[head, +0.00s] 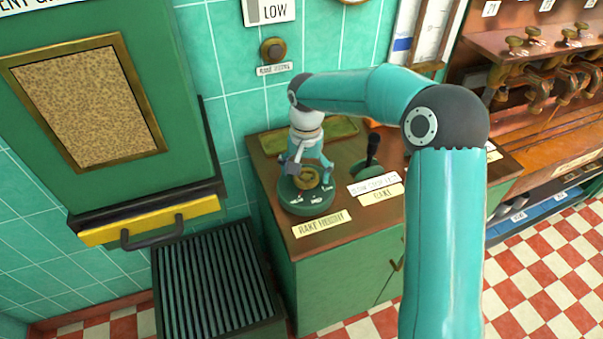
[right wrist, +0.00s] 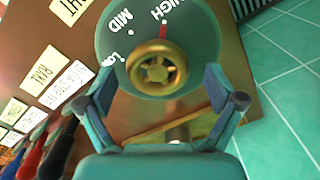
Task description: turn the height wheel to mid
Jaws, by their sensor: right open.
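The height wheel is a small brass handwheel (head: 307,178) on a round green base (head: 303,199), on the cabinet top behind a "RAKE HEIGHT" label. In the right wrist view the brass wheel (right wrist: 157,68) shows from above, with LOW, MID and HIGH on its green dial (right wrist: 190,30). A red mark on the dial points at HIGH. My right gripper (head: 307,165) is open over the wheel, pointing down. In the right wrist view its fingers (right wrist: 160,90) stand apart on both sides of the wheel, not visibly touching it. My left gripper is out of view.
A black lever (head: 372,153) stands right of the wheel, with labels in front. A shallow tray (head: 340,128) lies behind.

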